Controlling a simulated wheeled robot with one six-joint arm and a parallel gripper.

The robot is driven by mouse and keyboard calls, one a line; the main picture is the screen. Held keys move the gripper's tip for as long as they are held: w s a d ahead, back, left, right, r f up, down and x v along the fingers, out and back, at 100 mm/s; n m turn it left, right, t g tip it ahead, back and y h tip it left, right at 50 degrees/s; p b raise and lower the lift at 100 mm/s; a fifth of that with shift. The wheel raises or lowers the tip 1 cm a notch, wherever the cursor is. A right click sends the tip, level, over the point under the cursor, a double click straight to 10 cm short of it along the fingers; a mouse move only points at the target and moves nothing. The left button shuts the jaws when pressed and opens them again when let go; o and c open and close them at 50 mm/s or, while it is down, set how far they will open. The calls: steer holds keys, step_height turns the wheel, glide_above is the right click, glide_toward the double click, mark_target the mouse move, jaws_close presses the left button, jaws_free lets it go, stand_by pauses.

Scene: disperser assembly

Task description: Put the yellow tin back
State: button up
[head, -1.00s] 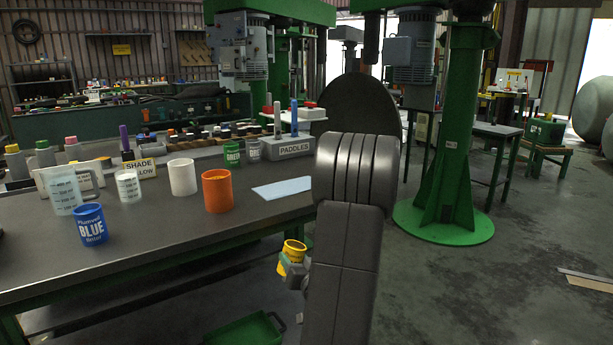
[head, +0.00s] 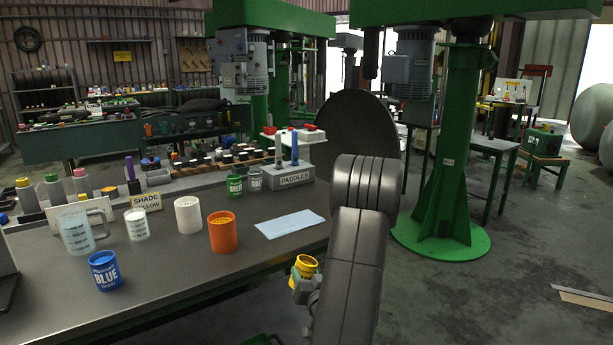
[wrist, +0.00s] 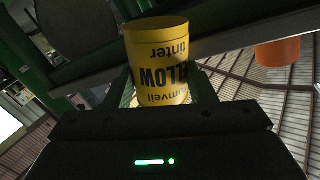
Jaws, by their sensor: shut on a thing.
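The yellow tin (head: 305,267) is held in my gripper (head: 303,288), off the table's right front edge in the head view. In the wrist view the yellow tin (wrist: 160,65) stands between the two fingers, and its label reads upside down there. My gripper (wrist: 163,95) is shut on it. On the table, a blue tin (head: 104,271) stands near the front left. A green tin (head: 235,186) and a grey tin (head: 254,180) stand side by side at the back, left of the paddles block. My arm hides part of the gripper in the head view.
An orange cup (head: 223,233), a white cup (head: 188,215), a small beaker (head: 137,225) and a large jug (head: 76,232) stand on the table (head: 180,285). A blue sheet (head: 289,223) lies near the right edge. The paddles block (head: 290,178) is behind it. The table's front middle is clear.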

step_height(320, 180, up, 12)
steer(key=p, duration=1)
steer(key=shift+p, duration=0.3)
